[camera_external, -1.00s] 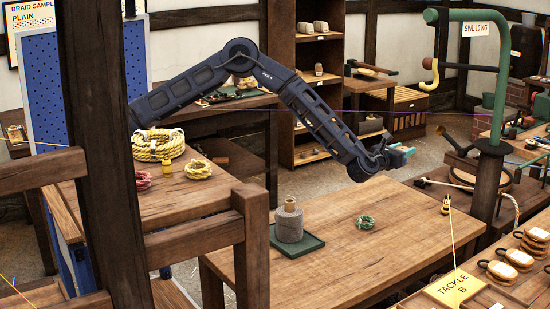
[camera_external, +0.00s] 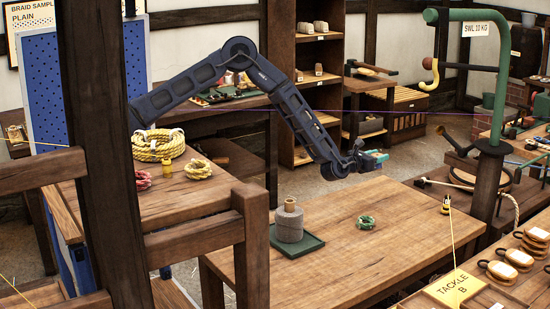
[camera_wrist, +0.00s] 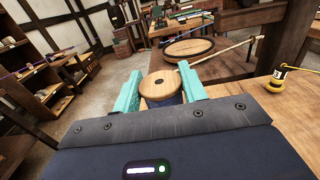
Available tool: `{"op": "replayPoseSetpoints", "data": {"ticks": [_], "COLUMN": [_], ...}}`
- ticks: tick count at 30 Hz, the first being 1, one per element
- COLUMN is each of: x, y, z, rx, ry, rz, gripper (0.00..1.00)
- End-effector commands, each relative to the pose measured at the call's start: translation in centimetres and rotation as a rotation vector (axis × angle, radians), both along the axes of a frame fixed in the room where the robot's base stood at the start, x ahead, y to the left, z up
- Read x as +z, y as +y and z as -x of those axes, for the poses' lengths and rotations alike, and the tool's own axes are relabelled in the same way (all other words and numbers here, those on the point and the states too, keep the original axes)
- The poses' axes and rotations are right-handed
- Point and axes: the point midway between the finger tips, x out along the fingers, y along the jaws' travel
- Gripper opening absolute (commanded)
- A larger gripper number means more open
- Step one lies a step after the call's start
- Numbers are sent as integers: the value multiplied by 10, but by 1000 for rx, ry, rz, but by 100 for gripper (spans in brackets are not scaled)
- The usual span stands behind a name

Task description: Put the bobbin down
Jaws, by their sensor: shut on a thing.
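The bobbin (camera_wrist: 160,84) shows in the wrist view as a round wooden end with a small dark hole and a dark blue body below it. It sits between the two teal fingers of my gripper (camera_wrist: 160,91), which are shut on it. In the external view my gripper (camera_external: 375,159) is above the far edge of the wooden table (camera_external: 350,270), clear of its top. The bobbin is hard to make out there, mostly hidden by the fingers.
Bare wood lies between.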

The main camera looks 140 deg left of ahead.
Motion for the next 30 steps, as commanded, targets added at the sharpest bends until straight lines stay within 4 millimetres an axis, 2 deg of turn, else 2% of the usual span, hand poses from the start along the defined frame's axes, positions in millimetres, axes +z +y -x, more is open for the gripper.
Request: {"op": "replayPoseSetpoints", "data": {"ticks": [3,9,19,26,30], "x": [-28,-63,-85,-116,-119], "y": [0,0,0,0,0], "z": [0,0,0,0,0], "rx": [0,0,0,1,0], "ry": [2,0,1,1,0], "rz": [2,1,0,1,-1], "gripper": [19,19,19,19,19]}}
